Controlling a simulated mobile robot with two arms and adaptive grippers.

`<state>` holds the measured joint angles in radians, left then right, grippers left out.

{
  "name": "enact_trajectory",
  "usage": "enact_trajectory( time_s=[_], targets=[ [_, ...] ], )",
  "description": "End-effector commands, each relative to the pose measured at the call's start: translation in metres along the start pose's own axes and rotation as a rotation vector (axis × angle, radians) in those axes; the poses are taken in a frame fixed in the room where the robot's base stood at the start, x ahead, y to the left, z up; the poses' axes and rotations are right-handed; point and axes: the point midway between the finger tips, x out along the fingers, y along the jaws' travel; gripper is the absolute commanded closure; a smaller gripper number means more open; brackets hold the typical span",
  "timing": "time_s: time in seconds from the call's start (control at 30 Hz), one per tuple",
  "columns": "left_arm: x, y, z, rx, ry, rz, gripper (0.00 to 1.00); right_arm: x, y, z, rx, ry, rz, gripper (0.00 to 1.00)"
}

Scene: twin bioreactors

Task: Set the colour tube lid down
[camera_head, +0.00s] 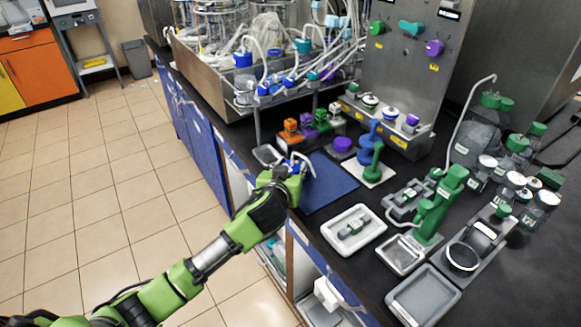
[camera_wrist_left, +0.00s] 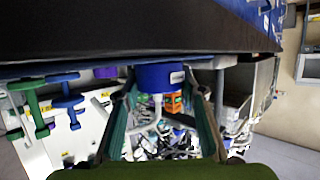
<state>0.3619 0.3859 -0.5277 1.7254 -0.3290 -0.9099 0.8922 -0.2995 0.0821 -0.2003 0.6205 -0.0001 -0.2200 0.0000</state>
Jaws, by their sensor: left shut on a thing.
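My left gripper (camera_head: 296,166) is at the counter's front edge, beside the near left part of the blue mat (camera_head: 330,186). It is shut on a blue lid with a bent white tube. In the left wrist view the blue lid (camera_wrist_left: 160,77) sits between the fingertips of my left gripper (camera_wrist_left: 160,100), with the white tube (camera_wrist_left: 151,122) running off it. In the head view only a little white and blue of the lid (camera_head: 305,160) shows past the fingers. I cannot tell whether it touches the mat. My right gripper is not in view.
A small metal tray (camera_head: 267,155) lies left of the gripper. Orange and green blocks (camera_head: 292,130), a purple lid (camera_head: 343,145) and blue and green stands (camera_head: 372,165) are behind. A white tray (camera_head: 370,240) lies to the right. The blue mat looks mostly clear.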

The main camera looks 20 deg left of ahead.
Motion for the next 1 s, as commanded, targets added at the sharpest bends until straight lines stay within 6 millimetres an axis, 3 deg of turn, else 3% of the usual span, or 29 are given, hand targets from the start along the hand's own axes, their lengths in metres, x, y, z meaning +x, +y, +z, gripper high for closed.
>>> enact_trajectory(
  time_s=[0.1, 0.13, 0.2, 0.67, 1.0],
  targets=[
    [0.001, 0.0, 0.004, -0.001, 0.0, 0.0, 0.79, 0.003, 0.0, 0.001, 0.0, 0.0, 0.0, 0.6],
    [0.001, 0.0, 0.003, 0.0, 0.0, 0.0, 0.58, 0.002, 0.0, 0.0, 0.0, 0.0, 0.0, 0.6],
    [0.001, 0.0, 0.002, 0.0, 0.0, 0.0, 0.46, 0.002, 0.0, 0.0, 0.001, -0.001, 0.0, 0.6],
    [-0.006, 0.001, 0.0, -0.001, -0.001, 0.001, 0.46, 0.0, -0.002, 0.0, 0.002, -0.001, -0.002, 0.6],
    [-0.065, 0.0, 0.0, -0.002, 0.0, 0.002, 0.46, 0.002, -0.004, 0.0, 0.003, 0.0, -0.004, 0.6]
  ],
)
